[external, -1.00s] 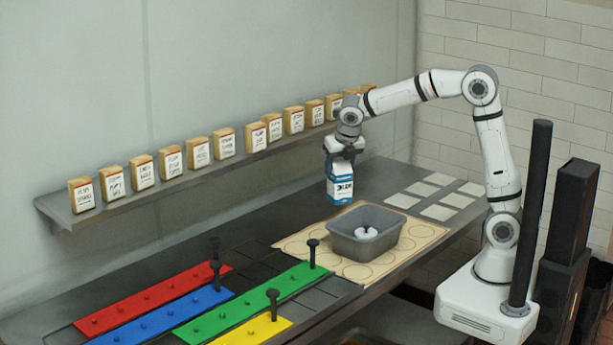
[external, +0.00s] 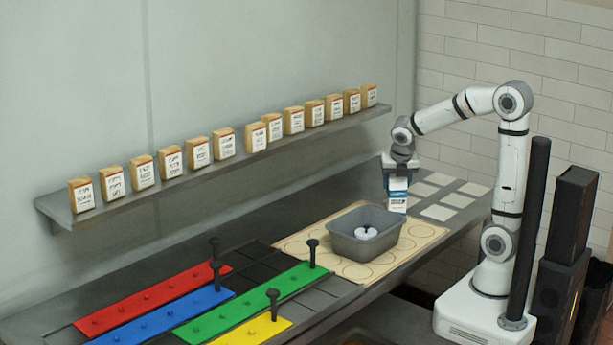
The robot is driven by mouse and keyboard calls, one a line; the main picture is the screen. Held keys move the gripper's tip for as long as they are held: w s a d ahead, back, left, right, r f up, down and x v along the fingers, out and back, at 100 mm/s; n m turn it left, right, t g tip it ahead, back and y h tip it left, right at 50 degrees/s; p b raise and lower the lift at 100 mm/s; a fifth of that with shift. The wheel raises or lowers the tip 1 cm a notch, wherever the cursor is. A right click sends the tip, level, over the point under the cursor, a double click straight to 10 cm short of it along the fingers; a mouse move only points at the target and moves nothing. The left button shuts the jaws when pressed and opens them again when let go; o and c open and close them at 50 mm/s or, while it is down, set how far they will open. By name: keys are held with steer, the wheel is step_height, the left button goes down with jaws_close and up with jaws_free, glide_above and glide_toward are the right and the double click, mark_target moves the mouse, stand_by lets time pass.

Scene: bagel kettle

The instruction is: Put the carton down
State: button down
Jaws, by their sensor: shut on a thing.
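The carton (external: 397,195) is a small white and blue box with dark lettering. My gripper (external: 397,178) is shut on its upper part from above and holds it upright. The carton is just behind the right back corner of the grey tub, near the pale squares. I cannot tell whether its bottom touches the counter; the tub may hide part of its lower edge.
The grey tub (external: 340,236) with a white round thing (external: 366,233) inside stands on a beige mat (external: 432,231) with circles. Pale squares (external: 438,212) lie to the right. Coloured strips with dark pegs lie at left. A wall shelf (external: 230,160) holds several packets.

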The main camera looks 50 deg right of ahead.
mark_target(396, 192)
steer(key=shift+f, duration=1.8)
steer(key=shift+f+b, duration=0.15)
steer(key=shift+b, duration=0.15)
steer(key=c, duration=0.6)
jaws_free()
